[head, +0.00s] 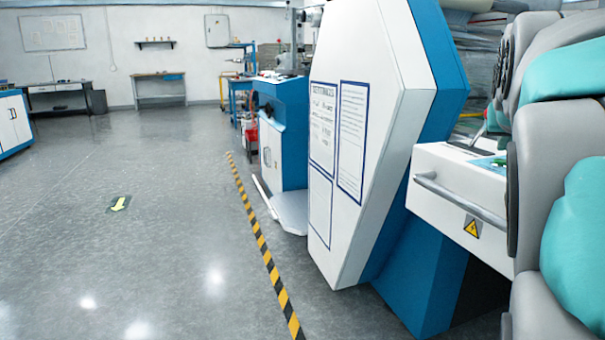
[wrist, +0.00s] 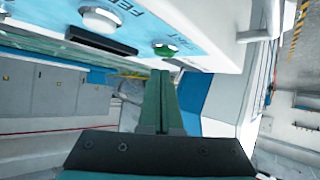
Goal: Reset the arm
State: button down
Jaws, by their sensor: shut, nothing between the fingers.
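My gripper (wrist: 160,75) shows in the wrist view with its two green fingers together and nothing between them. Its tips are close to a light blue control panel (wrist: 145,30) with a green button (wrist: 165,51) and a white button (wrist: 100,19). I cannot tell whether the tips touch the panel. In the head view my grey and teal arm fills the right edge, beside the white machine (head: 345,150), and my gripper is out of sight there.
The machine has a metal handrail (head: 460,200) near my arm. A yellow and black floor strip (head: 262,250) runs along its left side. The grey floor (head: 130,240) to the left is open. A blue and white cabinet (head: 282,140) and workbenches stand farther back.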

jog(key=a+t+y+p, duration=0.1)
jog(key=a+y, duration=0.1)
jog(key=s+a+m+y+p, duration=0.1)
jog(key=a+y, duration=0.1)
jog(key=a, duration=0.1)
jog(key=s+a+t+y, duration=0.1)
jog(key=a+y, duration=0.1)
jog(key=a, duration=0.1)
jog(key=shift+s+a+t+y+p, duration=0.25)
jog(key=shift+t+y+p, duration=0.05)
jog(key=shift+y+p, duration=0.1)
jog(key=s+a+f+n+g+y, duration=0.25)
jog(key=s+a+f+g, duration=0.2)
jog(key=a+f, duration=0.8)
jog(key=s+a+f+n+g+p, duration=0.1)
jog(key=s+a+f+g, duration=0.15)
jog(key=s+f, duration=0.3)
jog(key=s+a+f+n+g, duration=0.1)
jog(key=s+f+g, duration=0.2)
jog(key=s+f, duration=0.3)
jog(key=s+d+f+n+g+h, duration=0.1)
jog(key=s+d+f+g+h, duration=0.2)
jog(key=s+f, duration=0.5)
jog(key=s+g, duration=0.1)
jog(key=s, duration=0.3)
jog(key=shift+d+f+g+p, duration=0.2)
jog(key=shift+f+g+p, duration=0.1)
